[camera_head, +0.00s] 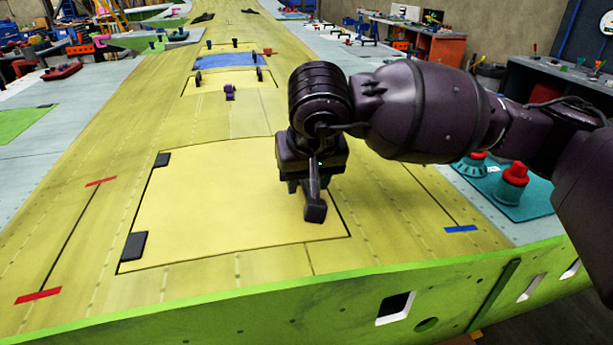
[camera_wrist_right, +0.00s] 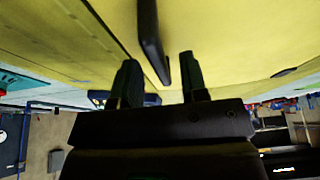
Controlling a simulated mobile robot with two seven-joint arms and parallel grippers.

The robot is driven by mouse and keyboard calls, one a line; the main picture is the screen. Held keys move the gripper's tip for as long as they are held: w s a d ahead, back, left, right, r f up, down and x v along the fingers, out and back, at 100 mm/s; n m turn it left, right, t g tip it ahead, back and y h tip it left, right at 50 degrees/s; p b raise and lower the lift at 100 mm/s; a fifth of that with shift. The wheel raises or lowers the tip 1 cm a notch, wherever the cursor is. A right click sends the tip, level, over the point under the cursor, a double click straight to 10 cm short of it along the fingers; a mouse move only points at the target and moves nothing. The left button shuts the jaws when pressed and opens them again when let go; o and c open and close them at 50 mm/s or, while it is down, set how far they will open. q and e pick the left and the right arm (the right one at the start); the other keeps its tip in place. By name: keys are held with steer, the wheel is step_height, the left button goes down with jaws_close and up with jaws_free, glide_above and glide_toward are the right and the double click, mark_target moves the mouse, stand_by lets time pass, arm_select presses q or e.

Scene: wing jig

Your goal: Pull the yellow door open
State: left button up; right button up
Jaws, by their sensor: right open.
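The yellow door (camera_head: 215,215) is a flat panel in the yellow-green wing skin and looks shut. Two black hinges (camera_head: 134,246) sit along its left edge. My right gripper (camera_head: 308,192) is over the door's right edge, pointing down, and hides part of it. In the right wrist view its two fingers (camera_wrist_right: 160,78) are apart. A dark bar (camera_wrist_right: 150,38), which looks like the door's handle, stands from the yellow surface and reaches toward the gap between them. Whether the fingers touch it I cannot tell. My left gripper is out of view.
A teal plate with red-topped knobs (camera_head: 513,182) lies right of the door. A farther panel with a purple handle (camera_head: 230,92) is up the wing. Red strips (camera_head: 39,296) lie on the left skin, which is otherwise clear. A green edge (camera_head: 260,315) runs along the front.

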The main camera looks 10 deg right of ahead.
jaws_close()
